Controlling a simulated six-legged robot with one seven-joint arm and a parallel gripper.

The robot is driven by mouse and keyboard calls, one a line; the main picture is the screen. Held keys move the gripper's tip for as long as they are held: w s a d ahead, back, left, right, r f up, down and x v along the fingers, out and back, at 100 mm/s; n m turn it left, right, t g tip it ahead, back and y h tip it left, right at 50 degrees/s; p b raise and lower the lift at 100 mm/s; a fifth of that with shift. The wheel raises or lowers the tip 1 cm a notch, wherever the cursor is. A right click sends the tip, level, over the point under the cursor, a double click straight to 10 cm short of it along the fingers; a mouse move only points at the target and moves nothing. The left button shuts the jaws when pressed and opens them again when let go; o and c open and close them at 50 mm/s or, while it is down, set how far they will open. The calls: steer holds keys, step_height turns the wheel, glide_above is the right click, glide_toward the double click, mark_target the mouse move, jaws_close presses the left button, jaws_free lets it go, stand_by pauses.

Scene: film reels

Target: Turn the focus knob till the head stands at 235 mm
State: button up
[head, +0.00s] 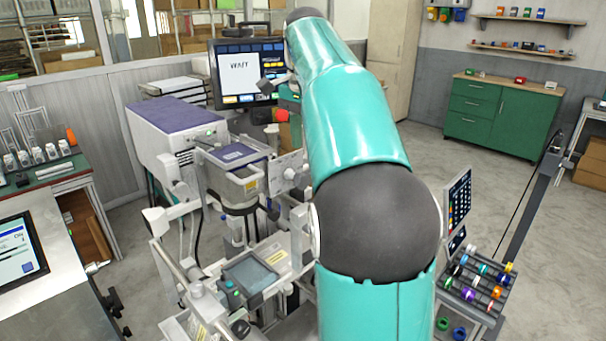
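My teal arm fills the middle of the head view and hides what is behind it. A dark part that seems to be my gripper (267,86) shows small in front of the monitor, left of the arm; its fingers cannot be made out. A machine with a purple-topped head unit (238,153) stands left of the arm on metal rails. A red and black knob-like part (281,115) sits just below my gripper; I cannot tell whether they touch. A black round knob (240,328) is at the machine's front. Which one is the focus knob is unclear, and no millimetre reading is legible.
A monitor (232,75) stands behind the machine. A purple-topped box (170,118) is at its left, a small screen box (250,275) in front. A rack of coloured spools (480,280) stands right of my arm. A green cabinet (500,115) is far right, with open floor before it.

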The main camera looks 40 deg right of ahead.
mark_target(301, 180)
step_height(301, 180, down, 8)
steer(key=shift+s+f, duration=0.1)
steer(key=shift+f, duration=0.1)
steer(key=c, duration=0.8)
